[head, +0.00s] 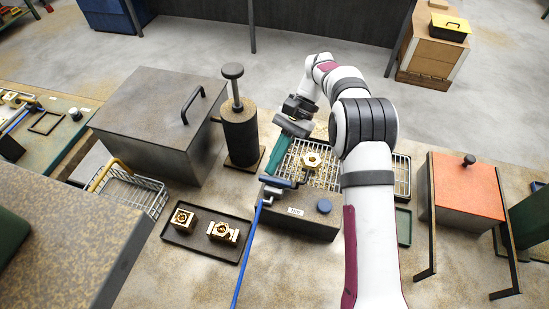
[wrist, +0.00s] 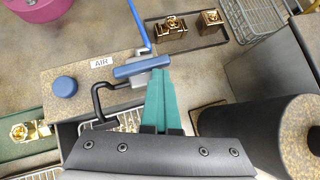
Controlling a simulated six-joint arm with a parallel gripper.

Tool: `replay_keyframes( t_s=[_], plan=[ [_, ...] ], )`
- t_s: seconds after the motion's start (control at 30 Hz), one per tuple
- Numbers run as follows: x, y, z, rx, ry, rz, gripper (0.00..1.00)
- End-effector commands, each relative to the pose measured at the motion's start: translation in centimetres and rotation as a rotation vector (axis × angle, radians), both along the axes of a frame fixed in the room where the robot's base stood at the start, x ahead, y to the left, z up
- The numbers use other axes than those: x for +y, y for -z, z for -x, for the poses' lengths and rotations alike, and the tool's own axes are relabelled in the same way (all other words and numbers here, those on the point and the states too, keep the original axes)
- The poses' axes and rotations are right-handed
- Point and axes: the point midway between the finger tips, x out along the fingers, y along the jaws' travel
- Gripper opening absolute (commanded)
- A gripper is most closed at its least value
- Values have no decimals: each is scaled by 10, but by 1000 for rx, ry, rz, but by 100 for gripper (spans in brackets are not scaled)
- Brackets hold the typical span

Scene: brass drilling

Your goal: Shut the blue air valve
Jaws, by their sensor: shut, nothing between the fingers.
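The blue air valve handle (head: 278,182) is a flat bar on a small silver valve body, beside the box (head: 305,222) labelled AIR. In the wrist view the handle (wrist: 142,67) lies roughly crosswise to the blue hose (wrist: 138,22) that meets the valve. My gripper (head: 273,170) has teal fingers, shut and empty, pointing down just behind the handle in the head view. In the wrist view the fingertips (wrist: 160,76) are at the handle's right end; I cannot tell whether they touch it.
A bent black pipe (wrist: 97,98) runs from the valve beside the fingers. A dark cylinder (head: 240,135) with a knob stands left of my gripper. A black tray (head: 195,250) holds brass parts.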

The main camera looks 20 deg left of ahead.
Motion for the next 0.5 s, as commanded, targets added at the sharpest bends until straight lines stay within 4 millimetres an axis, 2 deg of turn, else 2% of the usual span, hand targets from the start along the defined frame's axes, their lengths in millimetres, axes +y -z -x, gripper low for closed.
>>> replay_keyframes(
  t_s=[0.07, 0.3, 0.5],
  plan=[
    [-6, -1, 4, 35, 1, 22, 0],
    [-15, -33, -31, 9, 3, 10, 0],
    [-20, -49, -45, 4, -6, 5, 0]
  ],
)
